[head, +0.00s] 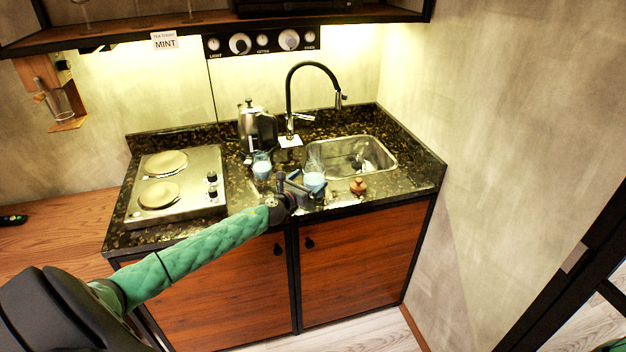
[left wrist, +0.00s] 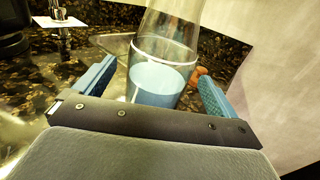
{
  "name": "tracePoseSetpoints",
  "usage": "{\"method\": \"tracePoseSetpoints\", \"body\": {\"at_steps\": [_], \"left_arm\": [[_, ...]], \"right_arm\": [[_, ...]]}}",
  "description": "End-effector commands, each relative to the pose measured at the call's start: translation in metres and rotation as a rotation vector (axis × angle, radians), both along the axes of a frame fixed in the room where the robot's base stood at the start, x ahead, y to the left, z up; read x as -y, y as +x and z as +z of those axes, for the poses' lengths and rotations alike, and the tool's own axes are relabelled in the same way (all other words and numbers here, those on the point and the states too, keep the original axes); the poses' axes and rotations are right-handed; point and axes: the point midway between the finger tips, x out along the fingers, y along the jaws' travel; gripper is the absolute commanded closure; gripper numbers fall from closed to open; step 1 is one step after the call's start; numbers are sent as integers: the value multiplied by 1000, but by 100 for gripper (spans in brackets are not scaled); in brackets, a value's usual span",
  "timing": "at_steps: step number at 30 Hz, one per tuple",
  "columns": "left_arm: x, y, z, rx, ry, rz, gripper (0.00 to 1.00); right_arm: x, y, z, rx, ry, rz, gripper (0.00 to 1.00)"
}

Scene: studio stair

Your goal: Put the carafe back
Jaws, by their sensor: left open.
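A clear glass carafe (head: 314,176) with pale blue contents stands on the dark stone counter, at the front left of the sink. In the left wrist view the carafe (left wrist: 160,80) rises between the two blue fingers, with space on either side. My left gripper (head: 303,185) is open at the carafe, and its fingers partly cover the lower part in the head view. A second glass vessel (head: 262,166) with similar pale contents stands to the left, near the kettle. My right gripper is in neither view.
A steel kettle (head: 250,128) stands behind. The sink (head: 378,150) with its black tap (head: 289,95) lies behind and right of the carafe. A round wooden piece (head: 358,186) sits at the sink's front. A two-plate hob (head: 195,190) fills the left. A shelf (head: 200,30) hangs above.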

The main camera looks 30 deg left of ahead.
Motion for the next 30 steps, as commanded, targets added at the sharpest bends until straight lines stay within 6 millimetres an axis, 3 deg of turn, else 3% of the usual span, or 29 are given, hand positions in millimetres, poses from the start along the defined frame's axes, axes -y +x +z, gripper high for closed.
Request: {"method": "tracePoseSetpoints", "body": {"at_steps": [1, 15, 30], "left_arm": [[-1, -8, -3, -1, 2, 0, 4], [-2, -66, -2, -1, 1, 0, 4], [-2, -80, 1, 0, 1, 0, 4]], "right_arm": [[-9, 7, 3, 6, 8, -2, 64], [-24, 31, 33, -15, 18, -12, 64], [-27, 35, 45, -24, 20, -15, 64]]}}
